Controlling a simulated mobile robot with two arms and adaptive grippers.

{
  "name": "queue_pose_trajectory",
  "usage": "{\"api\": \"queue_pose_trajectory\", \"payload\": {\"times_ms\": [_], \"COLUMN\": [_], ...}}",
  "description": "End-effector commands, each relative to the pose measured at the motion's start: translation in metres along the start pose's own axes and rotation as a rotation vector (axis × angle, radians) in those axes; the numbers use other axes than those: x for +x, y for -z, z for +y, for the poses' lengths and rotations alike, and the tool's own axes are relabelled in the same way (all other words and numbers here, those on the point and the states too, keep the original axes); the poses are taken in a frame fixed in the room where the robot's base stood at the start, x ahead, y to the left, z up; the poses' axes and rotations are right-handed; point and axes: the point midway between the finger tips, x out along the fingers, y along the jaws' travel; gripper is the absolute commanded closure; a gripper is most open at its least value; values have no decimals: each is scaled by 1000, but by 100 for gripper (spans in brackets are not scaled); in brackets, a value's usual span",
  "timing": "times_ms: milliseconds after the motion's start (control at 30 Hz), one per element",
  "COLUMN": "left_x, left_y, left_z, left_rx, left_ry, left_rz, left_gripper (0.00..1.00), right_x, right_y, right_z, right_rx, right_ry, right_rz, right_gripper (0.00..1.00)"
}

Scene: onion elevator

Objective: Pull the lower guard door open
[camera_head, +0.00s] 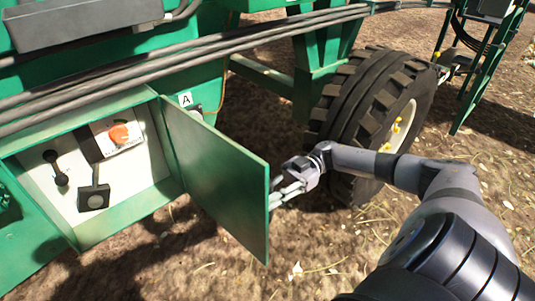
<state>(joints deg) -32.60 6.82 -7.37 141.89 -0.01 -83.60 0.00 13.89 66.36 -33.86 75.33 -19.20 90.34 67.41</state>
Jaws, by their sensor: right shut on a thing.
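The lower guard door (217,173) is a flat green panel, hinged on the right side of a green control box (75,225). It stands swung well out from the box, and the box's inside shows. My right gripper (277,193) is at the door's free edge, shut on it from the right side. The door hides part of the fingertips. My left gripper does not show.
Inside the box are an orange-red knob (119,133), a black lever (58,169) and a black block on a stem (94,196). A large black tyre (362,110) stands behind my right gripper. Black pipes (190,52) run above the box. Bare dirt lies below.

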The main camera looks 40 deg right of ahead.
Motion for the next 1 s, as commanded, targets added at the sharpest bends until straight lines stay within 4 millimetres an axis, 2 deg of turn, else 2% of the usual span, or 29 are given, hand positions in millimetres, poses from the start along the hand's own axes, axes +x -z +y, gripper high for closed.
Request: {"api": "queue_pose_trajectory", "payload": {"times_ms": [33,67,367,733,867,1000], "left_x": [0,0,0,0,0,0], "left_y": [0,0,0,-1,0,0], "left_z": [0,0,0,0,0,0], "left_rx": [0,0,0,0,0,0], "left_ry": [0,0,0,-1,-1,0], "left_rz": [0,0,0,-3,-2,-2], "left_gripper": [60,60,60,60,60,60], "right_x": [0,0,0,-4,-22,-51], "right_y": [-1,-1,0,0,0,0], "right_z": [0,0,0,0,1,2], "right_rx": [2,2,1,0,0,-1], "right_ry": [-1,-1,0,-1,-5,-6], "right_rz": [-3,-3,-1,-1,-3,-2], "right_gripper": [100,82,62,62,62,62]}}
